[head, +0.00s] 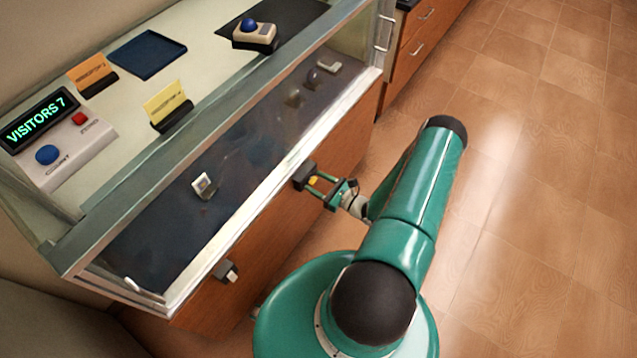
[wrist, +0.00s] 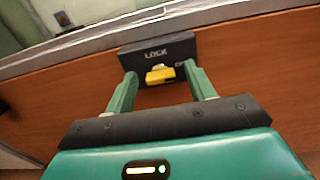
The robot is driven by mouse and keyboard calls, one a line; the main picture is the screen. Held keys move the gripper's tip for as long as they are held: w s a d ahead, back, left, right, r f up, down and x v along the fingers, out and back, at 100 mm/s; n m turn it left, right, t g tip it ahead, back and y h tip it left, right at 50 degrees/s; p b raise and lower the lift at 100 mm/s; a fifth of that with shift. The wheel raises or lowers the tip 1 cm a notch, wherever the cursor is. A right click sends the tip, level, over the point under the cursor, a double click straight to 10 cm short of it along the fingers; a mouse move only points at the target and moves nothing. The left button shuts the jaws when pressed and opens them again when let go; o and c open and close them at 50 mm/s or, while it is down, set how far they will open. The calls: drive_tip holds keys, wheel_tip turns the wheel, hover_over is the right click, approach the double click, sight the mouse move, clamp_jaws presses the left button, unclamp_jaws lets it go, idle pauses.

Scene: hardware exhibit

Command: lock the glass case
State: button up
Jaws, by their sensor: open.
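The glass case (head: 233,130) stands along the left, with a metal frame and a wooden front below the glass. A dark lock block marked LOCK (wrist: 157,50) is on the wooden front just under the metal edge; it also shows in the head view (head: 304,175). A yellow key or knob (wrist: 160,74) sticks out of the lock, lying about level in the wrist view. My gripper (wrist: 160,78) is open, its two green fingers on either side of the yellow piece, apart from it. In the head view my gripper (head: 322,188) is right at the lock.
A second small block (head: 226,271) sits on the wooden front further left. A counter with a VISITORS 7 display (head: 62,140), cards, a blue tray (head: 147,54) and a blue-button box (head: 255,35) are on top. The tiled floor (head: 540,180) at right is clear.

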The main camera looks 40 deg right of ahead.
drive_tip(key=shift+c, duration=0.2)
drive_tip(key=c, duration=0.9)
drive_tip(key=shift+c, duration=0.2)
drive_tip(key=shift+n, duration=0.5)
drive_tip(key=n, duration=0.3)
drive_tip(key=shift+n, duration=0.3)
drive_tip(key=n, duration=1.3)
drive_tip(key=shift+s+a+f, duration=0.1)
drive_tip(key=shift+a+f, duration=0.1)
drive_tip(key=shift+n, duration=0.3)
